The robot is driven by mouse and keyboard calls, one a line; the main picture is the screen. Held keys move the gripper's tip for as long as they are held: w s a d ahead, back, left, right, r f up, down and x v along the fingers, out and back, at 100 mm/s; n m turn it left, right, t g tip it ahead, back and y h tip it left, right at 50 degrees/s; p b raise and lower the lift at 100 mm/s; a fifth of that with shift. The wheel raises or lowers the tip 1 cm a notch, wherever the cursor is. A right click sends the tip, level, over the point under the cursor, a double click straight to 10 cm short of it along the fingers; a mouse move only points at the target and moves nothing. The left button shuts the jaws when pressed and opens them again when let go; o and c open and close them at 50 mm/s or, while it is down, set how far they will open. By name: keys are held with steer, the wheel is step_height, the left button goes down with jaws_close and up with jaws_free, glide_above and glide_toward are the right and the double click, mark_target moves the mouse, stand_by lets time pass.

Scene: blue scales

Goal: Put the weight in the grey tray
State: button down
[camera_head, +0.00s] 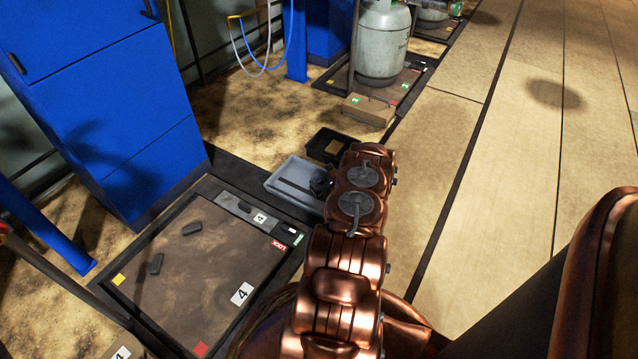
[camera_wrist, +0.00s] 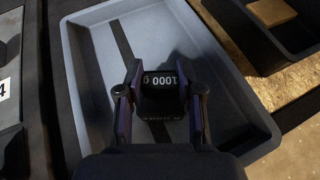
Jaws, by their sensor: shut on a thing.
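My gripper (camera_wrist: 160,98) is shut on a dark weight (camera_wrist: 160,79) marked 1000, with one finger on each side of it. In the wrist view the weight is over the floor of the grey tray (camera_wrist: 92,100). I cannot tell whether it touches the tray floor. In the head view the grey tray (camera_head: 280,176) lies just beyond the scale, and my gripper (camera_head: 321,187) is at its right side. My arm hides part of the tray there, and the held weight is hard to make out.
A black tray (camera_head: 322,147) stands just behind the grey tray and holds a tan block (camera_wrist: 272,11). Two dark pieces (camera_head: 192,228) (camera_head: 156,263) lie on the floor scale (camera_head: 215,275). A blue cabinet (camera_head: 115,120) stands at left; open floor (camera_head: 480,200) lies right.

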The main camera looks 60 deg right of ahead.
steer(key=c, duration=0.7)
jaws_free()
steer(key=shift+c, duration=0.2)
steer(key=shift+s+r, duration=0.1)
steer(key=shift+r, duration=0.05)
steer(key=p+v, duration=0.4)
steer(key=v, duration=0.7)
steer(key=shift+s, duration=0.35)
